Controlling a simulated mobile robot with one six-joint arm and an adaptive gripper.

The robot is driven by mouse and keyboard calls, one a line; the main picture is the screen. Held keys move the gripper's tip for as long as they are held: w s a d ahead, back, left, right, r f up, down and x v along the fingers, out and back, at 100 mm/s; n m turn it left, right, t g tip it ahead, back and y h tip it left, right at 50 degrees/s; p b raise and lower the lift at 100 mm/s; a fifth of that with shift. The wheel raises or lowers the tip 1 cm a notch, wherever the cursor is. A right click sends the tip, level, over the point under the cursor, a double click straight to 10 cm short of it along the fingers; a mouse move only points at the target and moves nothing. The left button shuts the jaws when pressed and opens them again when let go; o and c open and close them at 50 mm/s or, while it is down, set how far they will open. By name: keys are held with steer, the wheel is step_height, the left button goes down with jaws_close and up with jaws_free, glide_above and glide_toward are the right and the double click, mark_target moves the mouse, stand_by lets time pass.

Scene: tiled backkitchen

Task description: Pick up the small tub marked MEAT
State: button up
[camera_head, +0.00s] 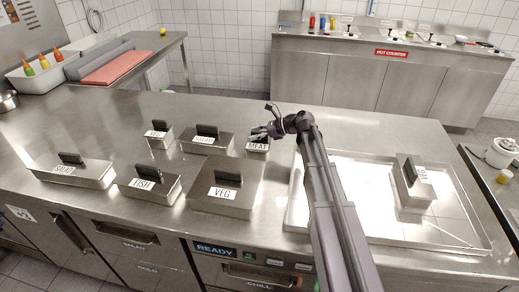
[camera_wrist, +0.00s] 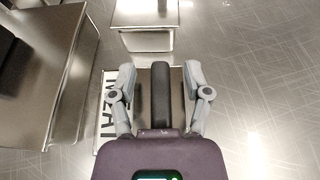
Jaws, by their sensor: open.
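The small tub marked MEAT (camera_head: 258,146) stands on the steel counter (camera_head: 130,110), at the right end of the back row of tubs. In the wrist view its white label (camera_wrist: 106,112) shows at the left, and its dark upright handle (camera_wrist: 160,95) stands in the middle. My gripper (camera_head: 262,132) is over this tub; in the wrist view my gripper (camera_wrist: 160,78) is open, with one finger on each side of the handle. Gaps show between the fingers and the handle. My gripper's body hides the near part of the tub.
A larger VEG tub (camera_head: 225,193) stands in front, with a SALAD tub (camera_head: 206,140) to the left and a FISH tub (camera_head: 149,183) further left. A shallow tray (camera_head: 366,165) lies right, holding another lidded tub (camera_head: 415,190). Bare counter lies behind the tubs.

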jaws_close()
steer(key=shift+r, duration=0.15)
step_height(320, 180, up, 10)
steer(key=p, duration=1)
stand_by(0.8)
